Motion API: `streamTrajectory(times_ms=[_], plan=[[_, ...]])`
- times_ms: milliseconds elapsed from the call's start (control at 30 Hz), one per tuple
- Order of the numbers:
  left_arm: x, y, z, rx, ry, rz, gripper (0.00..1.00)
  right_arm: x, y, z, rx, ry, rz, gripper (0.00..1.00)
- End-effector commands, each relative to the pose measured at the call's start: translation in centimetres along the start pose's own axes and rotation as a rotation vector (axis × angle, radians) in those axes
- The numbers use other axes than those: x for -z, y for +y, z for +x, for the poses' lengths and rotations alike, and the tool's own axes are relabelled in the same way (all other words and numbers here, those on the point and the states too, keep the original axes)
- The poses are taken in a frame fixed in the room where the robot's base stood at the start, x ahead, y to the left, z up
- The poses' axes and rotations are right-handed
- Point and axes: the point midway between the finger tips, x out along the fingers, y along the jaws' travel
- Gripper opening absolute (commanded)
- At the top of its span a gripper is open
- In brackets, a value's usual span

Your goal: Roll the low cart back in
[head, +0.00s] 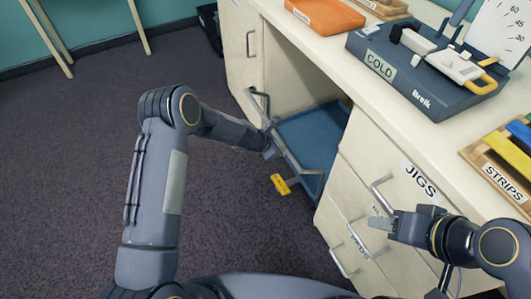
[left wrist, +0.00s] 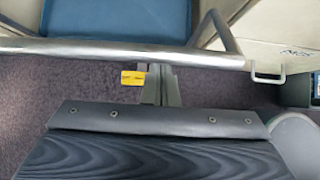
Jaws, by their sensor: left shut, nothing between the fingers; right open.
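The low cart has a blue top (head: 318,128) and stands partly inside the open bay under the bench. Its grey push bar (head: 287,152) runs along the front. The bar crosses the left wrist view (left wrist: 100,50), with the blue top (left wrist: 155,17) beyond it. My left gripper (head: 271,152) is shut and empty at the bar; its closed fingers (left wrist: 160,84) reach to the bar, and I cannot tell whether they touch. My right gripper (head: 380,218) is open and empty in front of the drawers. The cart's back is hidden under the bench.
A yellow pedal-like part (head: 281,185) is low at the cart's front. The JIGS drawers (head: 350,215) bound the bay on the right, a cabinet (head: 241,55) on the left. The bench top (head: 330,50) holds a COLD device (head: 420,75). Dark carpet (head: 70,150) is clear at left.

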Motion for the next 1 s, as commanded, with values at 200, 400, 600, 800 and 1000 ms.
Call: streamTrajectory(times_ms=[200, 400, 600, 800, 1000], plan=[[-1.7, -0.1, 1.4, 0.001, 0.002, 0.001, 0.00, 0.4, -0.3, -0.8, 0.000, 0.000, 0.000, 0.41], [-2.2, 0.0, 1.9, -0.001, 0.001, -0.001, 0.00, 0.5, -0.4, -0.9, 0.000, 0.000, 0.000, 0.41], [-2.4, 0.0, 2.0, -0.002, -0.002, -0.002, 0.00, 0.4, -0.4, -0.9, 0.000, 0.000, 0.000, 0.41], [-2.6, 0.1, 2.0, -0.003, -0.005, -0.002, 0.00, 0.4, -0.4, -0.8, 0.000, 0.000, 0.000, 0.41], [-2.1, 0.5, 1.2, -0.004, -0.006, -0.002, 0.00, 0.5, -0.5, -1.0, 0.000, 0.000, 0.000, 0.41]])
